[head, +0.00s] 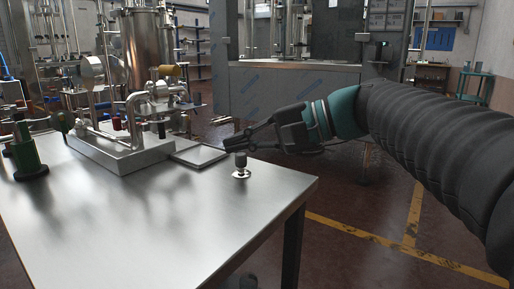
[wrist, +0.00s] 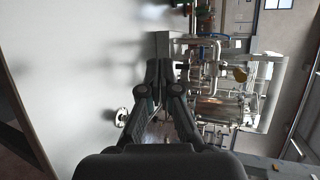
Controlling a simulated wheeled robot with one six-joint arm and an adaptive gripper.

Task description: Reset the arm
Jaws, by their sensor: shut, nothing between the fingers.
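My arm, in a black ribbed sleeve with a teal band near the wrist, reaches in from the right in the head view. My gripper (head: 232,143) is dark and points left, over the far right part of the metal table (head: 150,220). In the wrist view the fingers of my gripper (wrist: 160,68) are together and hold nothing. A small dark-topped knob on a shiny round base (head: 240,166) stands on the table near its right edge, close below the gripper. It also shows in the wrist view (wrist: 122,117), left of the fingers.
A filler machine with steel pipes (head: 135,120) stands on a pale base at the table's back, beside a flat plate (head: 199,155). A green-based stand (head: 28,155) is at the left. Film-covered panels (head: 290,92) stand behind. The front tabletop is clear.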

